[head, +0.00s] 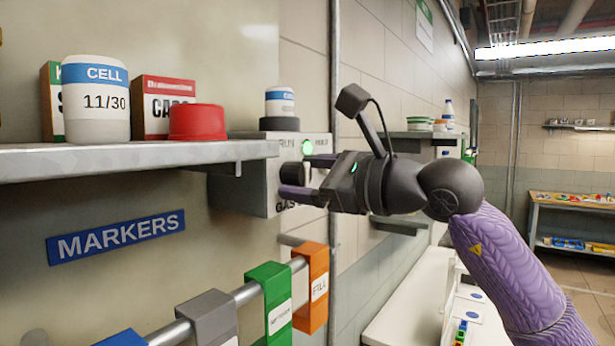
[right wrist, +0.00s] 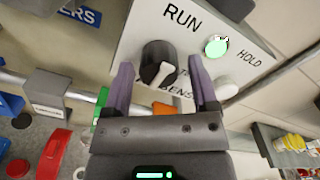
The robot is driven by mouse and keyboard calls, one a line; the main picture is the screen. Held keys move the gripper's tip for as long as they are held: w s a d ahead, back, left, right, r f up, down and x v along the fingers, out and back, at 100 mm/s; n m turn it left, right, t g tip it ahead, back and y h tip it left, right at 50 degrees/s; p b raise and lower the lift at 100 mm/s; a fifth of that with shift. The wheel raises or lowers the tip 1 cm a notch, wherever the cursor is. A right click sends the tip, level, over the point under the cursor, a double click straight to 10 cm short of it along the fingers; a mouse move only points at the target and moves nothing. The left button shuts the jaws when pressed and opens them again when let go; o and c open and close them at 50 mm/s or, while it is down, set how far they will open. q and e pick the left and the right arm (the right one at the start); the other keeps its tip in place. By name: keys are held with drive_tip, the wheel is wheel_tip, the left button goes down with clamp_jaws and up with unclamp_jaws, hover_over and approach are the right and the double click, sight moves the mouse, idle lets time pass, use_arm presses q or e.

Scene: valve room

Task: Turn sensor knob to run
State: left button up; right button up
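The sensor box (head: 240,188) is a grey wall box with a pale front, marked RUN and HOLD, with a lit green lamp (head: 307,147). Its black round knob (right wrist: 152,56) has a white pointer bar, slanted toward lower left in the right wrist view. The lamp (right wrist: 216,46) shows there too, to the right of the RUN label. My right gripper (right wrist: 160,75) is open, with purple fingers on both sides of the knob and visible gaps between. In the head view my right gripper (head: 297,176) is at the box front, partly hiding the knob. My left gripper is not in view.
A shelf (head: 140,153) left of the box holds a white jar (head: 96,115), a red lid (head: 197,122) and cartons. A rail (head: 245,294) with coloured holders runs below. A white button (right wrist: 226,87) sits right of the knob. A vertical pipe (head: 335,60) stands behind.

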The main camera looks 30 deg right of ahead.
drive_tip(key=shift+o, duration=0.2)
drive_tip(key=shift+s+d+f, duration=0.1)
drive_tip(key=shift+s, duration=0.05)
drive_tip(key=b+v, duration=0.5)
drive_tip(key=v, duration=0.4)
drive_tip(key=shift+s, duration=0.3)
drive_tip(key=shift+d, duration=0.1)
